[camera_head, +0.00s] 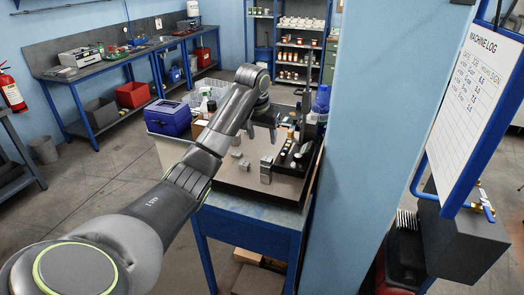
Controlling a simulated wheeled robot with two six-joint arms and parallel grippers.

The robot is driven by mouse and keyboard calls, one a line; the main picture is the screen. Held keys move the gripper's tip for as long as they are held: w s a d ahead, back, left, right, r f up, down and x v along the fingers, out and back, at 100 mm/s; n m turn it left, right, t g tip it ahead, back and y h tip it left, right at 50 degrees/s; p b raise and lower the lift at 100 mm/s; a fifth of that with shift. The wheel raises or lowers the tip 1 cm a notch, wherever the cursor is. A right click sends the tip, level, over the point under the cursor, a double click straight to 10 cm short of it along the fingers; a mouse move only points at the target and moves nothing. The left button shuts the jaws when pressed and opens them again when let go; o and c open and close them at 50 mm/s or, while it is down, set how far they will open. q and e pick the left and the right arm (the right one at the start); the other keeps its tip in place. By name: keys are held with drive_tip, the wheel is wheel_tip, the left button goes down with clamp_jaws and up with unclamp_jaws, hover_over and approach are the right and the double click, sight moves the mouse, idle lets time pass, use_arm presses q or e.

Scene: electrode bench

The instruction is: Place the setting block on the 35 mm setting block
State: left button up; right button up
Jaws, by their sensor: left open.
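My left gripper (262,135) hangs open and empty above the bench top (225,172), fingers pointing down. In front of it, nearest the bench's front edge, stands a tall grey metal stack (266,170) that looks like one setting block on another. Two smaller grey blocks, one farther back (236,153) and one nearer (244,165), sit left of the stack. The gripper is above and behind the blocks, apart from them. The blocks are too small for me to read sizes. My right gripper is out of view.
A black tray (296,158) with small items lies right of the stack. A blue bottle (320,103) stands at the bench's back right. A blue box (168,118) and a spray bottle (206,102) are at the left. A blue wall column (375,150) borders the right.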

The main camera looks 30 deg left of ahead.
use_arm(q)
drive_tip(key=s+d+f+m+t, duration=0.2)
drive_tip(key=d+f+m+t, duration=0.1)
drive_tip(key=d+f+t, duration=0.75)
drive_tip(key=s+a+f+n+g, duration=0.15)
drive_tip(key=s+f, duration=0.35)
drive_tip(key=f, duration=0.6)
drive_tip(key=s+a+f+g, duration=0.25)
drive_tip(key=s+f, duration=0.25)
drive_tip(key=f, duration=0.6)
drive_tip(key=s+a+f+g, duration=0.1)
drive_tip(key=s+f+g, duration=0.3)
drive_tip(key=f, duration=0.7)
drive_tip(key=s+f+g, duration=0.1)
drive_tip(key=s+f, duration=0.7)
drive_tip(key=s, duration=0.3)
drive_tip(key=s+f+g, duration=0.1)
drive_tip(key=s+f, duration=0.7)
drive_tip(key=s, duration=0.2)
drive_tip(key=s+d+f+g, duration=0.1)
drive_tip(key=s+d+f, duration=0.1)
drive_tip(key=s, duration=0.8)
drive_tip(key=s+d+f+g, duration=0.2)
drive_tip(key=s+f, duration=0.1)
drive_tip(key=s, duration=0.7)
drive_tip(key=shift+f, duration=0.2)
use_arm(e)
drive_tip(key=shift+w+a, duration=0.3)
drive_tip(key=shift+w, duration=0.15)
